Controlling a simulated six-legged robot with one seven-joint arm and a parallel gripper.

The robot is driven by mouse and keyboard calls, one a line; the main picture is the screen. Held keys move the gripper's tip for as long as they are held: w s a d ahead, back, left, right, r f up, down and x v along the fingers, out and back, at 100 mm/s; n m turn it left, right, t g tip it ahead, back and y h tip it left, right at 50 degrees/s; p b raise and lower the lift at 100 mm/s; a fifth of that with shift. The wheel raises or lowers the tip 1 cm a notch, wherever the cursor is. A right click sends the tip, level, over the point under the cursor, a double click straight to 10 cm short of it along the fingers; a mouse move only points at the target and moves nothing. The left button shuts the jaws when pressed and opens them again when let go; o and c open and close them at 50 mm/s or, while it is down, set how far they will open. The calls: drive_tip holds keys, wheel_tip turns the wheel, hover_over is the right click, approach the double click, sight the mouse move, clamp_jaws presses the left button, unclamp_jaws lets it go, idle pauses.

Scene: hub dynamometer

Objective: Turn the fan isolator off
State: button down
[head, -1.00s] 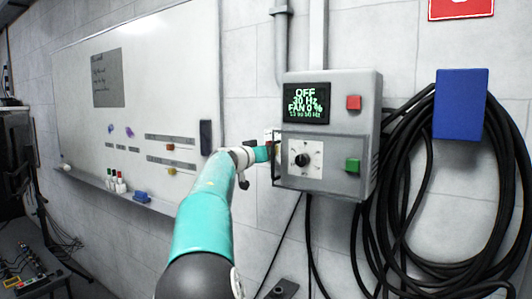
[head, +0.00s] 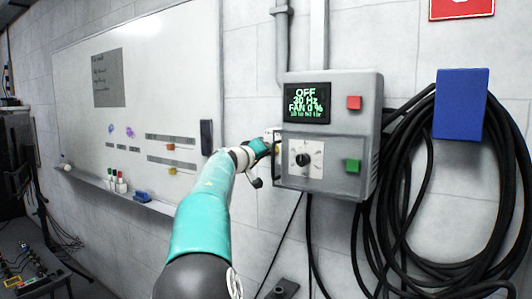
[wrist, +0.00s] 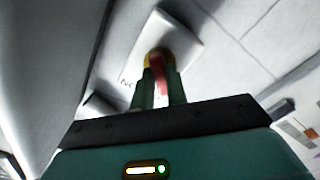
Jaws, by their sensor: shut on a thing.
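The fan isolator is a pale box (wrist: 183,35) with a yellow collar and a red handle (wrist: 159,72), seen in the wrist view. My gripper (wrist: 160,90) is shut on the red handle, with a dark finger on either side of it. Part of the lettering on the box shows, but it is too blurred to read fully. In the head view my gripper (head: 268,145) is at the left side of the grey control box, and it mostly hides the isolator there. The control box display (head: 306,104) reads OFF, 30 Hz and FAN 0 %.
The grey control box (head: 332,88) carries a dial (head: 303,160), a red button (head: 354,102) and a green button (head: 352,166). Black cables (head: 415,250) hang at the right beside a blue box (head: 460,105). A whiteboard (head: 160,70) is on the wall at left.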

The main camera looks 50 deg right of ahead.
idle(0.3)
drive_tip(key=c, duration=1.4)
unclamp_jaws()
drive_tip(key=shift+a, duration=0.2)
drive_tip(key=s+a, duration=0.1)
drive_tip(key=a, duration=1.2)
drive_tip(key=shift+s+a, duration=0.15)
drive_tip(key=shift+a, duration=0.05)
